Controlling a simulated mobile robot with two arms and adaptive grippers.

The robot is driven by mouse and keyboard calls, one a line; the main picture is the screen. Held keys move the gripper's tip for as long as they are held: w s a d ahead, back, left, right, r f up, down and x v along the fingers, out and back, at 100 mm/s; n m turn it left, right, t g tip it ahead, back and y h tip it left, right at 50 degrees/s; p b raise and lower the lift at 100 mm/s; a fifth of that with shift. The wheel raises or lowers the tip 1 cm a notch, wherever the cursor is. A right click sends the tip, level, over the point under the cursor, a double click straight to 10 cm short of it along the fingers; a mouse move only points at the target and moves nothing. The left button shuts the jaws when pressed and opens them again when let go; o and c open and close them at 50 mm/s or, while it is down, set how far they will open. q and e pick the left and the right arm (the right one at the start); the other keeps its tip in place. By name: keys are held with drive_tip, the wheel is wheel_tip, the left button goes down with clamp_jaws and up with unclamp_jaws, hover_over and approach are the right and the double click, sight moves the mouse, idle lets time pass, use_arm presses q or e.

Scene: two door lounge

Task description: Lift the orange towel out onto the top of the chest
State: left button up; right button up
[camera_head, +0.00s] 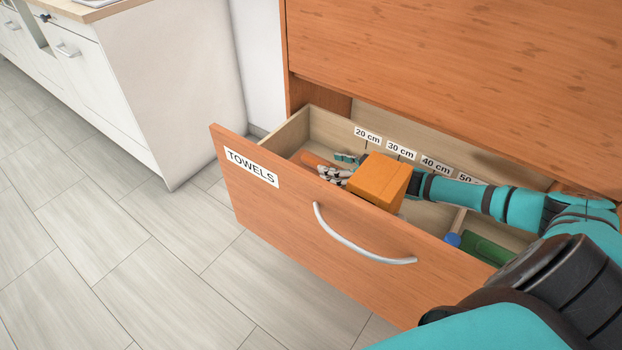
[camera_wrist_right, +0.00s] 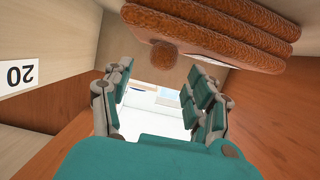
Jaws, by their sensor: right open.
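In the right wrist view the towel (camera_wrist_right: 215,38) shows thick, fuzzy folded layers at the top. My left gripper is not in view.
The drawer front (camera_head: 290,215) has a TOWELS label and a curved metal handle (camera_head: 360,242). Length labels line the drawer's back wall. A green item (camera_head: 487,250) and a blue item (camera_head: 453,239) lie at the drawer's right. A white cabinet (camera_head: 180,80) stands left; the floor between is clear.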

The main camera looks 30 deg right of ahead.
sight(319, 160)
drive_tip(key=shift+b+x, duration=0.55)
drive_tip(key=shift+x, duration=1.95)
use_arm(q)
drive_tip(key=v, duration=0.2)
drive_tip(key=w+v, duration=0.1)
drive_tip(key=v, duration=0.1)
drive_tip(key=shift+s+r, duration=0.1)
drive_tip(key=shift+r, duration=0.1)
use_arm(e)
drive_tip(key=shift+r, duration=0.2)
drive_tip(key=shift+c, duration=0.4)
drive_tip(key=shift+r, duration=0.1)
clamp_jaws()
